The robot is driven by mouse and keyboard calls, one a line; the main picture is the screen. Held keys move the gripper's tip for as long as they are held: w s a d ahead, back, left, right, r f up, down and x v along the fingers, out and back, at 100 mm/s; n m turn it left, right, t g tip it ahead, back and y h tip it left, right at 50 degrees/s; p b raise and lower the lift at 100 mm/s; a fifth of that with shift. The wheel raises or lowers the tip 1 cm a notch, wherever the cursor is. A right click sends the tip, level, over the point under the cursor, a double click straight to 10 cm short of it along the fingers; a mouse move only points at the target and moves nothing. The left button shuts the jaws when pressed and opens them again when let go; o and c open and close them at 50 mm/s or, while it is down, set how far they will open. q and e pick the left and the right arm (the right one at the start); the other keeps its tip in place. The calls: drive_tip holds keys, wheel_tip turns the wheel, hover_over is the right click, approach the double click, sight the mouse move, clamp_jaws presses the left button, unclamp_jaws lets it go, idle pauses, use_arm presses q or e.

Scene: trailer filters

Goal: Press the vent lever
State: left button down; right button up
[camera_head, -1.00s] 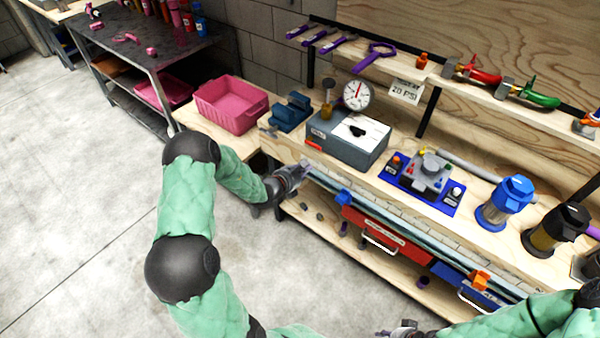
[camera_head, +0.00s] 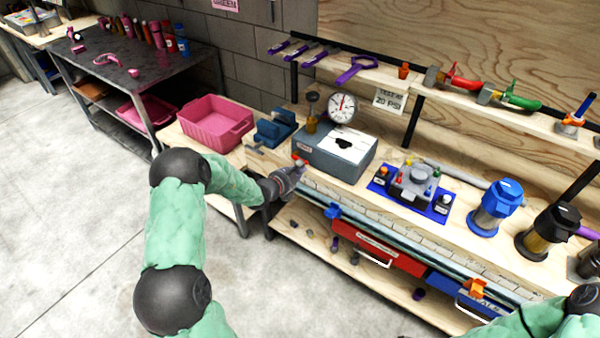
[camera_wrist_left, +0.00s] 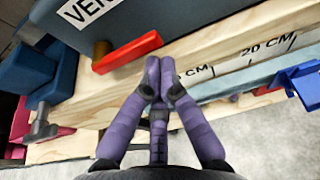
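The vent lever (camera_wrist_left: 128,53) is a red bar on a brownish pivot, at the front of the grey gauge box (camera_head: 333,152), below a label of which "VEN" shows. In the head view the lever is a small red spot (camera_head: 298,160) just beyond the gripper. My left gripper (camera_wrist_left: 155,75) has its purple fingers together with nothing between them. Its tips are just below the lever's right end in the wrist view; I cannot tell whether they touch. In the head view the left gripper (camera_head: 297,172) is at the bench's front edge. My right gripper is out of view.
A dial gauge (camera_head: 342,107) stands behind the box. A blue vise (camera_head: 272,130) and a pink bin (camera_head: 215,122) are to its left. A blue mat with a grey fixture (camera_head: 413,180) and a blue filter (camera_head: 497,205) are to its right. A ruler strip lines the bench front.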

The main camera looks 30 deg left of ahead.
use_arm(q)
drive_tip(key=shift+r+n+p, duration=0.2)
drive_tip(key=shift+n+p, duration=0.1)
drive_tip(key=shift+p, duration=0.2)
drive_tip(key=shift+d+r+n+h+p, duration=0.15)
drive_tip(key=shift+n+h+p, duration=0.15)
drive_tip(key=shift+p, duration=0.25)
